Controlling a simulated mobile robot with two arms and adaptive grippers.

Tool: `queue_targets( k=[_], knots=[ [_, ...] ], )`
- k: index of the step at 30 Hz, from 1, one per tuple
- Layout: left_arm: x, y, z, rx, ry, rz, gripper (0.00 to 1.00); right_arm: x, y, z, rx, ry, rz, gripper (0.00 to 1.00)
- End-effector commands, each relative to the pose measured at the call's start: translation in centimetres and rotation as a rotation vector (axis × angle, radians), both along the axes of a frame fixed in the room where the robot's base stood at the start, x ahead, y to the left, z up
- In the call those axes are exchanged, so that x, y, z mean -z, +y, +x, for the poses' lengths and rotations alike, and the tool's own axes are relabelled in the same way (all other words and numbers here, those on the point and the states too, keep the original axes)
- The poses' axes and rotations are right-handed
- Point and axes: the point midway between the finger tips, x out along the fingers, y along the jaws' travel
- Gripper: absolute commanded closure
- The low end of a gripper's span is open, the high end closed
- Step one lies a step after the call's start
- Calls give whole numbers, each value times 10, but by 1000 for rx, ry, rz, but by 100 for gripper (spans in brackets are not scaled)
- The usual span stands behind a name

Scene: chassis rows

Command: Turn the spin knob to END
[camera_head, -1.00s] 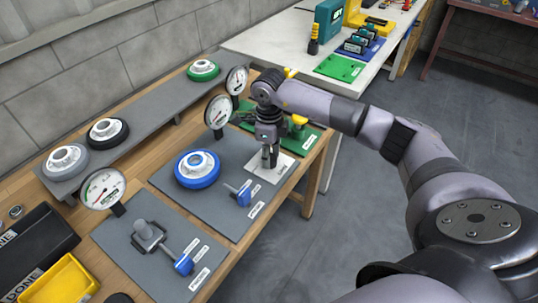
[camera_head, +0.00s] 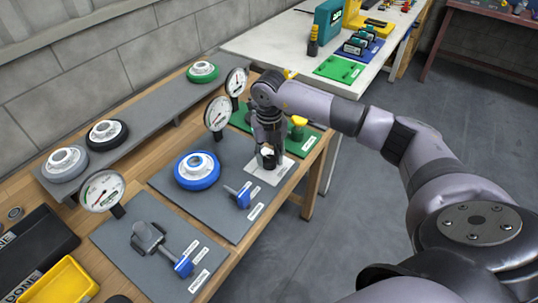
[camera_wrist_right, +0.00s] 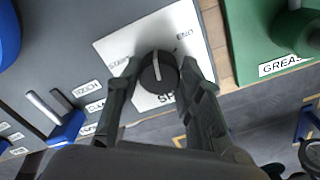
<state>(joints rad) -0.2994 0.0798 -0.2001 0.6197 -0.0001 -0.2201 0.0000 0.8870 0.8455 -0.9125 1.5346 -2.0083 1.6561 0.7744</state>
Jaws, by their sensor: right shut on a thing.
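The spin knob (camera_wrist_right: 158,72) is a round black knob with a white pointer line, on a white plate (camera_wrist_right: 113,48) marked START at the left and END at the upper right. Its pointer line points up in the wrist view, between the two words. My right gripper (camera_wrist_right: 160,84) has its two fingers on either side of the knob, shut on it. In the head view my right gripper (camera_head: 268,158) points down over the white plate (camera_head: 262,174), and its fingers mostly hide the knob. My left gripper is not in view.
Beside the plate stand a blue handwheel (camera_head: 197,170) and a small blue-handled lever (camera_head: 242,194). A green panel marked GREASE (camera_wrist_right: 250,45) lies close on the other side. Dial gauges (camera_head: 217,113) stand behind. The bench edge is near the plate.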

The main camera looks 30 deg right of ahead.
Motion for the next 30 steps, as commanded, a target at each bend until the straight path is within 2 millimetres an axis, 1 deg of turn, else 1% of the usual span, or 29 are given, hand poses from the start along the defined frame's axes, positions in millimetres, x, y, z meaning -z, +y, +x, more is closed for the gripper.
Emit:
queue_targets(
  k=[18, 24, 30],
  knots=[
    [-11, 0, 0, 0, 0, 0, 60, -2, -1, 0, 575, -1, 0, 94],
    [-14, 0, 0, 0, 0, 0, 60, -2, -2, 0, 718, -2, 0, 94],
    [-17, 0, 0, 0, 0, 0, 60, -1, -2, 0, 816, -3, 0, 94]
  ],
)
